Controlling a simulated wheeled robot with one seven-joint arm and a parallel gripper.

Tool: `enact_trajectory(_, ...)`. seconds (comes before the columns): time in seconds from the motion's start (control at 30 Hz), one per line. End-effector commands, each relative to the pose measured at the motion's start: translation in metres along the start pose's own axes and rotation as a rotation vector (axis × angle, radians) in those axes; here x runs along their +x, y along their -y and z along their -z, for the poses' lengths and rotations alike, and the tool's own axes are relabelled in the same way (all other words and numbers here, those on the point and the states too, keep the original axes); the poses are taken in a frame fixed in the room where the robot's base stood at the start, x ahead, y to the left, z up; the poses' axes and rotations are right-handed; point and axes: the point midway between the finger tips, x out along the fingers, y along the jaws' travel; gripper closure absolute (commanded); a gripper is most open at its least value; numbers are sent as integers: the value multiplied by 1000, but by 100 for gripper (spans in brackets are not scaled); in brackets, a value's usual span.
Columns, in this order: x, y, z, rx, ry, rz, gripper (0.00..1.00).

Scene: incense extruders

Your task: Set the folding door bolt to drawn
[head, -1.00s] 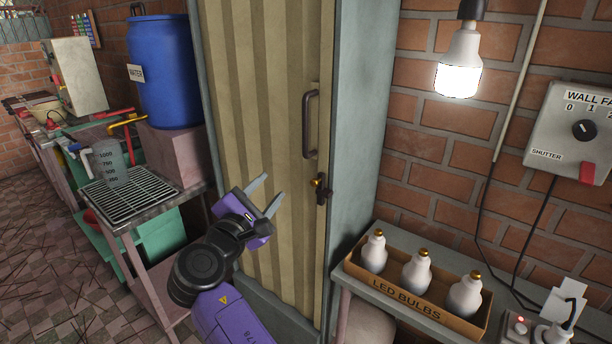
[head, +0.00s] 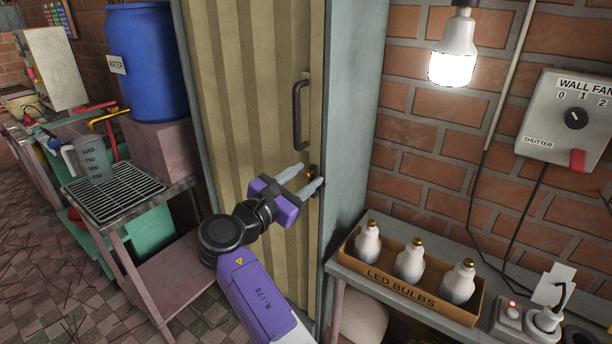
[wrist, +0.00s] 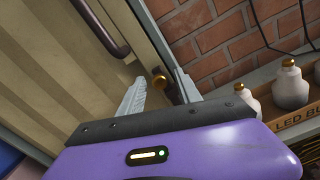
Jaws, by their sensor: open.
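The beige folding door (head: 240,90) stands in a grey-green frame, with a dark vertical pull handle (head: 297,118) on its right side. The bolt, a dark plate with a brass knob (head: 307,174), sits below the handle at the door's right edge. My gripper (head: 309,176) is open at the bolt. No grip on the knob shows. The fingers partly cover the bolt in the head view, so its exact position cannot be told.
A shelf at the right holds a box of LED bulbs (head: 400,274) and a socket block (head: 507,318). A wall fan switch box (head: 565,125) hangs on the brick wall. At the left are a blue water barrel (head: 148,62) and a bench with a grate (head: 115,190).

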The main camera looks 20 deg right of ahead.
Motion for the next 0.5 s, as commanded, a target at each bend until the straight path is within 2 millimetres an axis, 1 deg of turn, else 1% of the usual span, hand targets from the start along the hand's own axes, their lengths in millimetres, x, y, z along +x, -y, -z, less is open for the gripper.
enact_trajectory(0.1, 7, 0, 0, 1, -1, -1, 59)
enact_trajectory(0.37, 8, 0, 0, 1, -1, -1, 59)
enact_trajectory(0.4, 8, 0, 0, 1, -1, -1, 63)
enact_trajectory(0.47, 8, 0, 0, 1, -1, -1, 75)
enact_trajectory(0.5, 8, 0, 0, 1, -1, -1, 83)
